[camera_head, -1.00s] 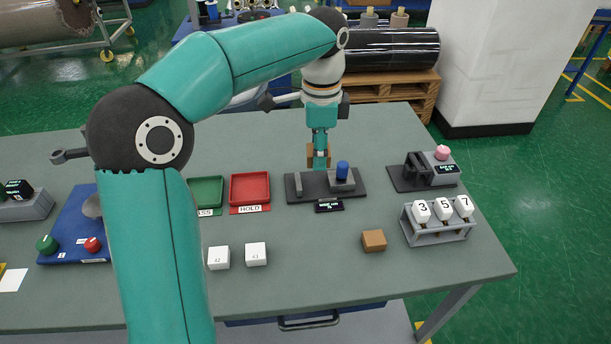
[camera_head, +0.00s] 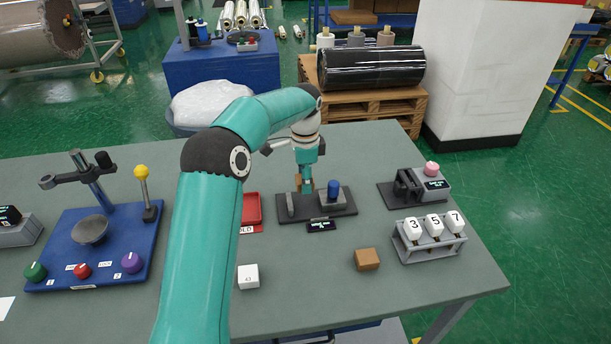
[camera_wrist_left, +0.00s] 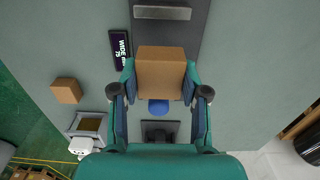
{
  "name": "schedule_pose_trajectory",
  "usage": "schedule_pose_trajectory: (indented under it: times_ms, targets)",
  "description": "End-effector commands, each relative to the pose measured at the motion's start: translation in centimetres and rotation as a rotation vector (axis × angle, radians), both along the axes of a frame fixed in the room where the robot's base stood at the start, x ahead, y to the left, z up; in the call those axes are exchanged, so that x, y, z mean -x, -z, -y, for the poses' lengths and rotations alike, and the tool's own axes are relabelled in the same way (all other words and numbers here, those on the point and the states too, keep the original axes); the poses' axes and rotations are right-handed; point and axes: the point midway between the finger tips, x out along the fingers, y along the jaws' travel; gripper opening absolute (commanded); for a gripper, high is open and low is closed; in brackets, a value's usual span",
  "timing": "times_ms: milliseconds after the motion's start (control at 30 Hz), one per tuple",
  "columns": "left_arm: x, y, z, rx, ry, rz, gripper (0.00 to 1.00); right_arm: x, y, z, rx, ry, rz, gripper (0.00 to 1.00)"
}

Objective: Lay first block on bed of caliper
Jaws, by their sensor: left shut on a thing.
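My left gripper (camera_head: 306,187) is shut on a tan block (camera_wrist_left: 160,75), pointing down over the caliper. The caliper has a dark flat bed (camera_head: 318,214), a grey fixed jaw (camera_head: 290,204) at the left, and a blue knob (camera_head: 334,189) on its right-hand part. The block shows small between the fingers in the head view, between the fixed jaw and the knob. I cannot tell whether its underside touches the bed. A small display (camera_head: 321,226) lies in front. A second tan block (camera_head: 367,259) lies on the table, front right. My right gripper is not in view.
A rack with white numbered tags (camera_head: 430,240) and a device with a pink button (camera_head: 432,169) stand to the right. A red tray (camera_head: 252,209) and a white block (camera_head: 248,276) are near my left arm. A blue board (camera_head: 110,250) lies left.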

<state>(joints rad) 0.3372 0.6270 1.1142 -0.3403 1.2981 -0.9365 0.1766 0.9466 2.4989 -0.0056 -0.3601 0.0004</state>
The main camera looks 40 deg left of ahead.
Motion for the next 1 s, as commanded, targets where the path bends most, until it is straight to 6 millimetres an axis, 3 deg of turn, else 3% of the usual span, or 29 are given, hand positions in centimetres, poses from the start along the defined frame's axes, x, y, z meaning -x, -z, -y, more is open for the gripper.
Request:
schedule_pose_trajectory:
  times_ms: [233,700,1000]
  targets:
    - [0.0,-0.2,0.0,0.000,0.000,0.000,0.11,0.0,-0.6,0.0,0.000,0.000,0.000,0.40]
    - [0.1,3.9,0.0,0.000,0.000,-0.001,0.11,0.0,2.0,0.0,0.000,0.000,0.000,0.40]
    - [0.0,5.0,0.0,-0.001,0.000,0.001,0.11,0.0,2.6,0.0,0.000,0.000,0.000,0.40]
